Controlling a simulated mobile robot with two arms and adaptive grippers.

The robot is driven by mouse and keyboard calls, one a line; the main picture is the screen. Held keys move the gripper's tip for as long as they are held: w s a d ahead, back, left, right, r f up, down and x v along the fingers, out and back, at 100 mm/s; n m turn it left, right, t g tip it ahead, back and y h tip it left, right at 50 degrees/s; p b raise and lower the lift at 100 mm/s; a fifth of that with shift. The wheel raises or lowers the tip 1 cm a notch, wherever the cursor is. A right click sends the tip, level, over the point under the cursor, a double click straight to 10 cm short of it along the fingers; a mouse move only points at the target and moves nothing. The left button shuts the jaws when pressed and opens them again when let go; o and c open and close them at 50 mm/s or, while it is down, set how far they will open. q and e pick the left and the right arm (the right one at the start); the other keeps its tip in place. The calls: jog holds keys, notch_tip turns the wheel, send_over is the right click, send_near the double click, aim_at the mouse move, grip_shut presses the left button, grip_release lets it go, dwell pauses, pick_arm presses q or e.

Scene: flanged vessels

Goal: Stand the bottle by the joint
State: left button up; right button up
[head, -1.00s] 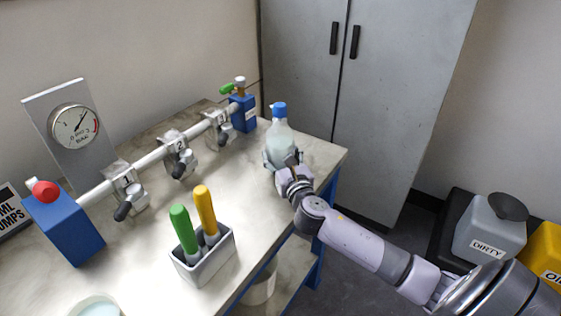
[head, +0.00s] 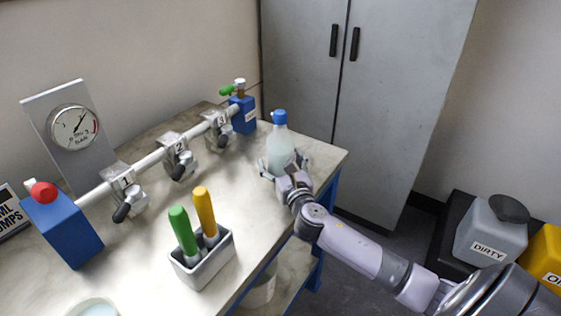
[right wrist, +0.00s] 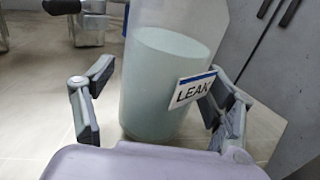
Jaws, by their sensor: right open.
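The bottle (head: 281,148) is translucent with pale liquid and a blue cap. It stands upright on the workbench near its far right corner, to the right of clamp joint 3 (head: 221,128) on the pipe. In the right wrist view the bottle (right wrist: 160,85) carries a LEAK label. My right gripper (head: 283,165) is open, with its fingers on either side of the bottle's lower part; in the right wrist view a gap shows between the bottle and the left finger. The right finger is close to the label; contact there is unclear. My left gripper is not in view.
The pipe holds clamps 1 (head: 124,190) and 2 (head: 178,157) between blue end blocks. A grey holder (head: 203,262) with green and yellow handled tools stands at the front. A gauge panel (head: 72,128) stands at left. Bare bench (head: 240,190) lies between the holder and bottle.

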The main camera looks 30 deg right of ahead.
jog(key=shift+r, duration=0.15)
jog(key=v, duration=1.2)
jog(key=shift+r, duration=0.1)
